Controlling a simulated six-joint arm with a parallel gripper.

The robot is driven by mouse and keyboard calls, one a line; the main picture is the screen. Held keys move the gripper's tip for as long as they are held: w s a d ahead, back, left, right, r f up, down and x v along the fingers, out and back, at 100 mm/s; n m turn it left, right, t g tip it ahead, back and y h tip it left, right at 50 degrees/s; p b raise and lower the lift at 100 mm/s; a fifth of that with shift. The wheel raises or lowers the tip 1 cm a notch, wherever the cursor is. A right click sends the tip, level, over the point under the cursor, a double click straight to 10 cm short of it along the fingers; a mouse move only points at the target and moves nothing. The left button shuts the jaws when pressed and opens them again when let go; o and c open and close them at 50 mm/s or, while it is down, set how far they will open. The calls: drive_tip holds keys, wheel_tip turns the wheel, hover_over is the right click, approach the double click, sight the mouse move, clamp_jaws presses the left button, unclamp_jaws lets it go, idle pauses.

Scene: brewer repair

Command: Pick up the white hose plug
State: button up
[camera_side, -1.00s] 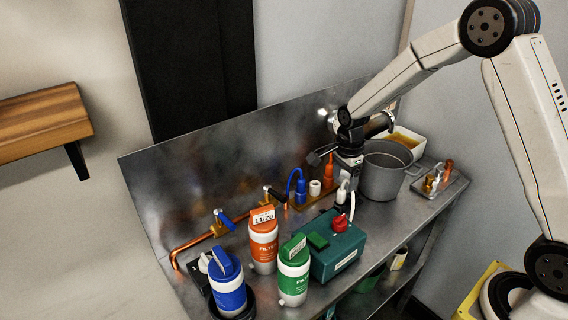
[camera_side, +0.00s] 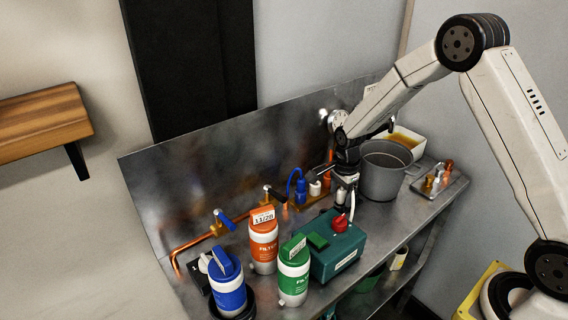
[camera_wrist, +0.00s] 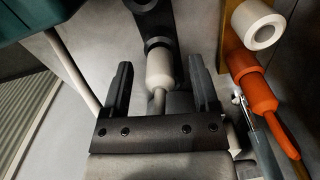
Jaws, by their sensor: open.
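The white hose plug (camera_wrist: 160,70) is in the wrist view, a white body with a thin grey stem, sitting against a dark fitting. It lies between the two black fingers of my gripper (camera_wrist: 161,75), with a visible gap on both sides. In the side view the white plug (camera_side: 340,197) shows just below my gripper (camera_side: 346,184), beside the teal box. My gripper is open and is not closed on the plug. In the side view the fingertips are partly hidden.
An orange plug (camera_wrist: 253,88) and a white ring (camera_wrist: 258,24) are close right in the wrist view. A blue plug (camera_side: 300,190) stands nearby. The teal box (camera_side: 338,252) with a red knob (camera_side: 340,222) is in front; a grey pot (camera_side: 384,172) stands right.

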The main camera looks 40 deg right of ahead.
idle(0.3)
clamp_jaws()
drive_tip(key=shift+r, duration=0.1)
drive_tip(key=shift+r, duration=0.7)
drive_tip(key=s+a+r, duration=0.1)
drive_tip(key=s+r, duration=1)
drive_tip(key=s, duration=0.3)
drive_tip(key=shift+a+r, duration=0.25)
drive_tip(key=shift+a, duration=0.05)
drive_tip(key=shift+r, duration=0.15)
idle(0.3)
